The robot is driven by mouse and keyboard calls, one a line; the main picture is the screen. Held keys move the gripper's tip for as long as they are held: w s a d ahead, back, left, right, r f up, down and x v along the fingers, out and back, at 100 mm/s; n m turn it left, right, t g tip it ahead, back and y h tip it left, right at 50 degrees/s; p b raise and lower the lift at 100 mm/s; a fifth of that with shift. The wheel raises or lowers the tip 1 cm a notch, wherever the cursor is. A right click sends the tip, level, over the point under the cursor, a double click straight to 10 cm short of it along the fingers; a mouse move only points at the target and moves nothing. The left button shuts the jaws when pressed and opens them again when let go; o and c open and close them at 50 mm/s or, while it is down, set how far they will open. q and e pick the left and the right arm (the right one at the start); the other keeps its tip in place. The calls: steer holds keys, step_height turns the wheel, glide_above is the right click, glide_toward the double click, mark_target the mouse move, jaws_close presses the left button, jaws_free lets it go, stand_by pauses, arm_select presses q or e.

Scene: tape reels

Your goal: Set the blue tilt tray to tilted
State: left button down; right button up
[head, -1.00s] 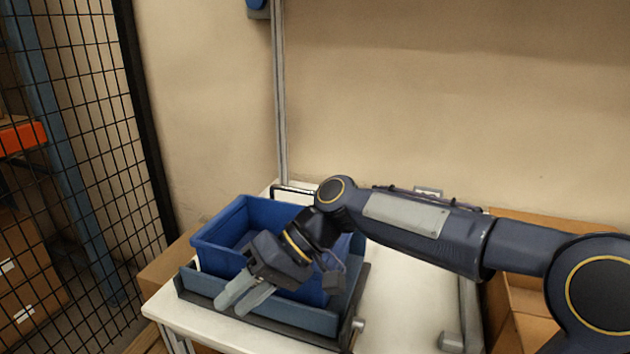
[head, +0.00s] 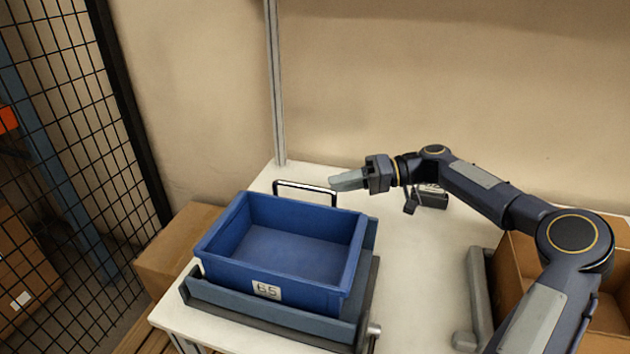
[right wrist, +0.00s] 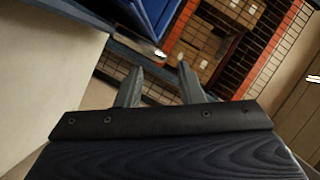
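The blue tilt tray (head: 285,250) is an empty blue bin with a "65" label, seated in a grey-blue base frame (head: 265,311) on the white table. It looks flat or close to flat; the exact angle is hard to tell. A metal handle bar (head: 305,186) stands behind its back edge. My right gripper (head: 335,183) is at the far side, beside the handle's right end; I cannot tell whether it touches. In the right wrist view its two fingers (right wrist: 157,82) are apart with nothing between them, and the blue bin shows at the top. My left gripper is not in view.
A knob (head: 374,332) sticks out at the base's front right. An open cardboard box (head: 517,255) stands at right, another box (head: 178,245) at left. A metal post (head: 274,90) rises behind, with a mesh fence (head: 75,120) at left.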

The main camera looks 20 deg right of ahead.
mark_target(314, 189)
steer(key=x, duration=0.6)
steer(key=shift+a+p, duration=0.25)
steer(key=shift+p, duration=0.1)
jaws_close()
